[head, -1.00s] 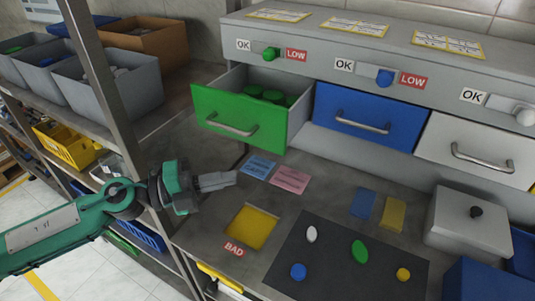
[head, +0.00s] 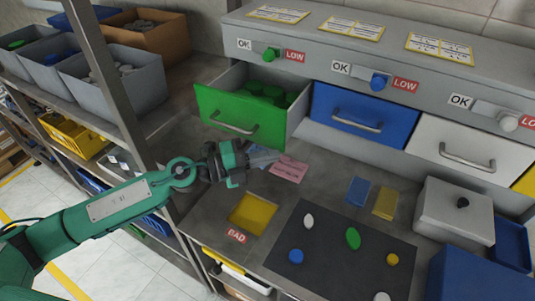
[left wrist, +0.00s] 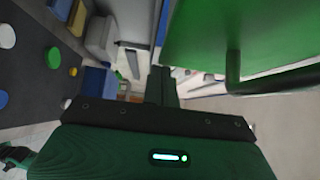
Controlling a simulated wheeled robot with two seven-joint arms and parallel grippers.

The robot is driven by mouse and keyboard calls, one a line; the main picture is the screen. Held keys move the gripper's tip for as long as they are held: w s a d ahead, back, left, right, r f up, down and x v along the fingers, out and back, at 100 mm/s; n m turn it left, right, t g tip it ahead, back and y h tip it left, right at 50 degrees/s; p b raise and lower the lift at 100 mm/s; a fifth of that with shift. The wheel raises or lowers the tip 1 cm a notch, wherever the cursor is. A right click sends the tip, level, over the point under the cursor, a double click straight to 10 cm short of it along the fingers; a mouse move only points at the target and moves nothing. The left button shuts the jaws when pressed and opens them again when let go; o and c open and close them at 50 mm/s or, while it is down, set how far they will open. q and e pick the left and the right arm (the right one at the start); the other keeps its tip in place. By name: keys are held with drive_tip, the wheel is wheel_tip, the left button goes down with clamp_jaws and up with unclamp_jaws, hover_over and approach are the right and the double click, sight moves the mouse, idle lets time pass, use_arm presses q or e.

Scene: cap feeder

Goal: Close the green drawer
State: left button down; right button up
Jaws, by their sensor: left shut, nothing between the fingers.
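The green drawer (head: 241,117) stands pulled out from the cabinet, with green caps (head: 264,93) inside and a metal bar handle (head: 234,123) on its front. In the left wrist view the green drawer front (left wrist: 240,32) fills the upper right, with its handle post showing. My left gripper (head: 262,156) is below and in front of the drawer, apart from it, over the blue card. In the left wrist view its fingers (left wrist: 161,85) are together and empty. My right gripper is not in view.
The blue drawer (head: 363,117) and white drawer (head: 469,152) sit flush to the right. A dark mat (head: 330,250) holds several coloured caps. A grey lidded box (head: 455,211) stands at right. A shelf post (head: 108,75) rises close to my left arm.

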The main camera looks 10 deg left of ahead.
sight(304, 117)
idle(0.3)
use_arm(q)
drive_tip(key=shift+w, duration=0.25)
drive_tip(key=w+d, duration=0.1)
drive_tip(key=w, duration=0.3)
drive_tip(key=w+d, duration=0.2)
drive_tip(key=w, duration=0.3)
drive_tip(key=w+d, duration=0.2)
drive_tip(key=w, duration=0.2)
drive_tip(key=shift+w, duration=0.35)
drive_tip(key=shift+r, duration=0.25)
drive_tip(key=shift+a, duration=0.15)
